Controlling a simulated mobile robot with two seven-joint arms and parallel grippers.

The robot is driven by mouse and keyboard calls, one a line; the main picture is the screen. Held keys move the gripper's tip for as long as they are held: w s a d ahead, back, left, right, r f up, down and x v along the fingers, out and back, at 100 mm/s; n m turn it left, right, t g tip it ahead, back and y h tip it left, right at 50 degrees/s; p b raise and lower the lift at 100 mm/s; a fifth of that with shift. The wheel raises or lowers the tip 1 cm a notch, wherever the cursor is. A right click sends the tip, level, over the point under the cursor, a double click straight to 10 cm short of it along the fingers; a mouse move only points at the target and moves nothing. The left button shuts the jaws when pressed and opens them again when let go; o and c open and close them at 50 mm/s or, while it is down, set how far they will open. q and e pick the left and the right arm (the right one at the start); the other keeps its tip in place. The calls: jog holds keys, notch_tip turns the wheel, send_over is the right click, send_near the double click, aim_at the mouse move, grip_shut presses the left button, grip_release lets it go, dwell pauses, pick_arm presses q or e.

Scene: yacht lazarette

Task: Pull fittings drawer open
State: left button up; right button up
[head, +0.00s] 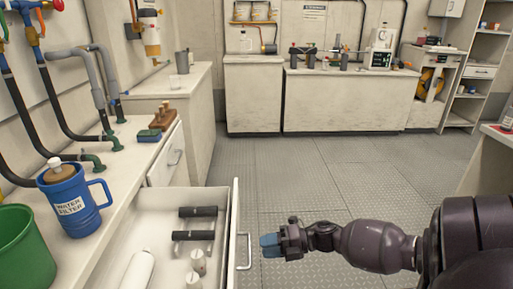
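The fittings drawer (237,205) stands pulled out from the left counter, low in the head view. Inside lie two dark cylindrical fittings, small pale knobs and a white cylinder (126,272). Its bar handle (245,251) is on the front panel, facing right. My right gripper (268,245) is just right of the handle, with bluish fingertips pointing at it. A small gap shows between the fingertips and the handle, and nothing shows held. Whether the fingers are parted is too small to tell. My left gripper is out of view.
The left counter (130,158) holds a blue water filter jug (72,200), a green bucket (24,250) and hoses. Another front with a handle (167,155) is behind the drawer. The metal floor (300,180) is clear. A bench edge stands at right.

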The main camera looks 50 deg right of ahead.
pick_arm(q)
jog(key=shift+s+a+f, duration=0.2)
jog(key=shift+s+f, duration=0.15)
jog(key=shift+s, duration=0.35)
pick_arm(e)
jog(key=v, duration=0.5)
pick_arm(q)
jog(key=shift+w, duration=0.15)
